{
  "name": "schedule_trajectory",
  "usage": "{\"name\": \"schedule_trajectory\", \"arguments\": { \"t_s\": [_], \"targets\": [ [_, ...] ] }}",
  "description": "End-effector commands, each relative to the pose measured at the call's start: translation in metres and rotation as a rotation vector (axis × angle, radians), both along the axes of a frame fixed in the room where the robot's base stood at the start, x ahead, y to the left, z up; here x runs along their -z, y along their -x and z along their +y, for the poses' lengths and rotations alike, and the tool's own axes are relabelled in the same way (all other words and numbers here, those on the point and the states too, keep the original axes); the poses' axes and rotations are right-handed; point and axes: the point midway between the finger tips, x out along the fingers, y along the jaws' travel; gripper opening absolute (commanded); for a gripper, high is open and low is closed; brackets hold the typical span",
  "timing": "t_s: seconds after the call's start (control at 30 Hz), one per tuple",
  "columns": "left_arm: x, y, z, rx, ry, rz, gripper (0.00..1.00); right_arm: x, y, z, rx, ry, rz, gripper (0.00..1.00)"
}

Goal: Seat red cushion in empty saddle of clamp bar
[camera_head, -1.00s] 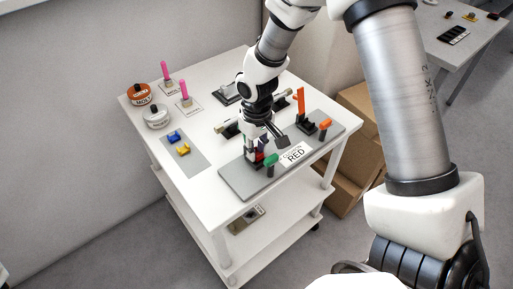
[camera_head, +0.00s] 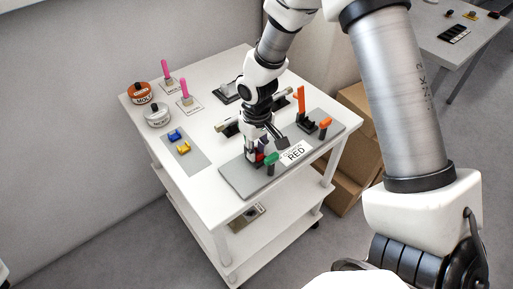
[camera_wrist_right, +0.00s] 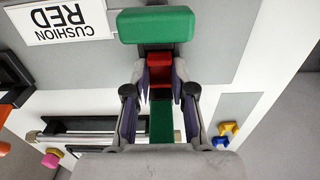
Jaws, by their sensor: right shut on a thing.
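The red cushion (camera_wrist_right: 160,70) shows in the right wrist view between the fingertips of my right gripper (camera_wrist_right: 159,92), which is shut on it. A green-topped clamp (camera_wrist_right: 156,25) stands just beyond the cushion, and a green strip (camera_wrist_right: 161,122) shows between the fingers. In the head view my right gripper (camera_head: 256,153) is low over the left part of the grey base plate (camera_head: 237,181), beside the green-topped clamp (camera_head: 271,159). The fingers and clamp hide the saddle there, so I cannot tell whether the cushion touches it. My left gripper is not in view.
A "CUSHION RED" card (camera_head: 294,153) lies on the plate. Orange-handled clamps (camera_head: 325,124) stand at its right, one handle upright. Blue (camera_head: 175,135) and yellow (camera_head: 184,148) pieces lie on a grey mat. Two round pots (camera_head: 157,116) and pink-handled items (camera_head: 184,92) stand behind.

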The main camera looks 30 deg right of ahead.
Motion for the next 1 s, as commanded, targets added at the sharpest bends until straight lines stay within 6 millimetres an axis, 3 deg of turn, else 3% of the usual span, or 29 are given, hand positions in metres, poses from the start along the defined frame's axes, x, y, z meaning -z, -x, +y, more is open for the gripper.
{"name": "schedule_trajectory", "arguments": {
  "t_s": [0.27,0.3,0.37,0.6,0.67,0.7,1.0],
  "targets": [
    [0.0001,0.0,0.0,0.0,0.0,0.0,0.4,0.0009,0.0001,0.0,0.0,0.0,0.0,0.03],
    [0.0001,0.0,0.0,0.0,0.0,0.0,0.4,0.001,0.0,0.0,0.0,0.0,0.0,0.31],
    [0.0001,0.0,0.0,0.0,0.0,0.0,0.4,0.0009,0.0,0.0,0.0,0.0,0.0,0.52],
    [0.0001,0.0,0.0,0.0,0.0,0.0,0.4,0.0009,0.0001,0.0,0.0,0.0,0.0,0.53],
    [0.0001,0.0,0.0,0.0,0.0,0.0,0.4,0.0009,0.0001,0.0,0.0,0.0,0.0,0.73],
    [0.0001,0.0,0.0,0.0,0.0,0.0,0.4,0.0009,0.0001,0.0,0.0,0.0,0.0,0.74],
    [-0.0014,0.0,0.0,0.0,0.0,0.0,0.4,-0.0007,0.0,0.0,0.0,0.0,0.0,0.74]
  ]
}}
